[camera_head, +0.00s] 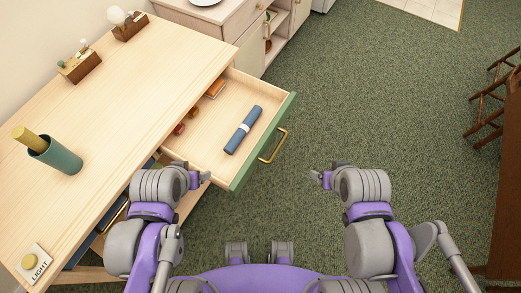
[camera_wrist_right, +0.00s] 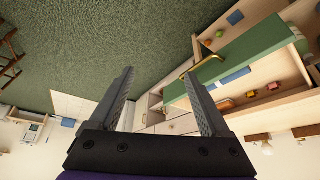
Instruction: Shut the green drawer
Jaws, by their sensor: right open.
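The green drawer (camera_head: 262,142) is pulled out from the light wooden desk (camera_head: 140,100). Its brass handle (camera_head: 274,147) is on the green front. A blue roll with a pale band (camera_head: 243,130) and several small items lie inside. In the right wrist view the green front (camera_wrist_right: 245,52) and handle (camera_wrist_right: 207,63) show at the upper right. My right gripper (camera_head: 316,176) is open and empty over the floor, to the right of the drawer and apart from it; its fingers (camera_wrist_right: 160,78) show in the wrist view. My left gripper (camera_head: 205,177) is beside the drawer's near side; its jaws are unclear.
A teal cup with a tan roll (camera_head: 55,157), two wooden holders (camera_head: 80,66) and a LIGHT button (camera_head: 33,262) are on the desk. A pale cabinet (camera_head: 250,40) stands beyond it. Dark wooden furniture (camera_head: 508,180) is at the right. The green carpet (camera_head: 370,110) between is clear.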

